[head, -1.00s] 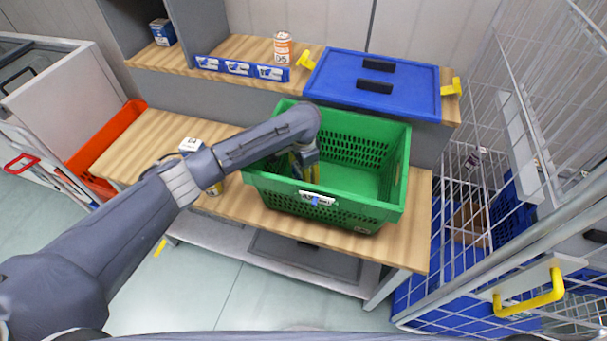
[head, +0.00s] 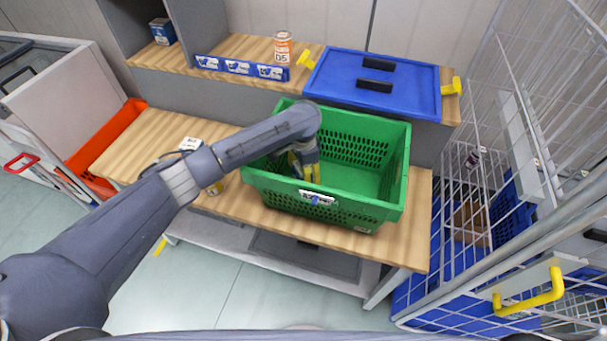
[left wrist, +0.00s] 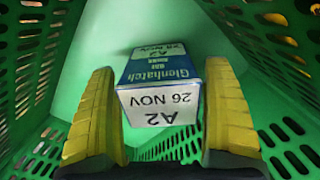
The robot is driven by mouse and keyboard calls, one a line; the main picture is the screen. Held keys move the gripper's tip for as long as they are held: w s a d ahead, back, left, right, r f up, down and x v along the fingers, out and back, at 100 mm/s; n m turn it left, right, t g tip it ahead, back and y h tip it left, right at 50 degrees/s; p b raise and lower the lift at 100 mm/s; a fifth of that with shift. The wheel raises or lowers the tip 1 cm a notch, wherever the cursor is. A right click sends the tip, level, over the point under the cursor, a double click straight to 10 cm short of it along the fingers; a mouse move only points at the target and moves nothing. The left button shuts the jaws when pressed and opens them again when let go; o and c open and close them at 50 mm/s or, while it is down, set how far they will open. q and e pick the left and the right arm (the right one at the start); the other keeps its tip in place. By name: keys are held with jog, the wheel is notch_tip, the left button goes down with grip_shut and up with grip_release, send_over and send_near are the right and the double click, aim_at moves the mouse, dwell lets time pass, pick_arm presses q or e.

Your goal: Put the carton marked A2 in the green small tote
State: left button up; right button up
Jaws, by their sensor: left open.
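The green tote (head: 385,190) stands on the wooden bench, and my left arm reaches into it from the left. My left gripper (head: 305,172) is inside the tote, pointing down. In the left wrist view, the carton marked A2 (left wrist: 162,88), blue and white with "Glenhatch" and "26 NOV" on it, lies inside the green tote (left wrist: 130,25). The yellow fingers of the left gripper (left wrist: 160,125) are open, one on each side of the carton's near end, with gaps showing. The carton is hidden in the head view. My right gripper is not in view.
A blue lidded tote (head: 335,85) and an orange-white can (head: 283,48) stand on the shelf behind. A white-topped item (head: 191,144) is partly behind my arm on the bench. A wire cage (head: 480,200) stands at right, an orange tote (head: 100,150) at left.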

pick_arm(q)
notch_tip(320, 180, up, 12)
jog(key=shift+f, duration=0.1)
dwell(0.4)
dwell(0.4)
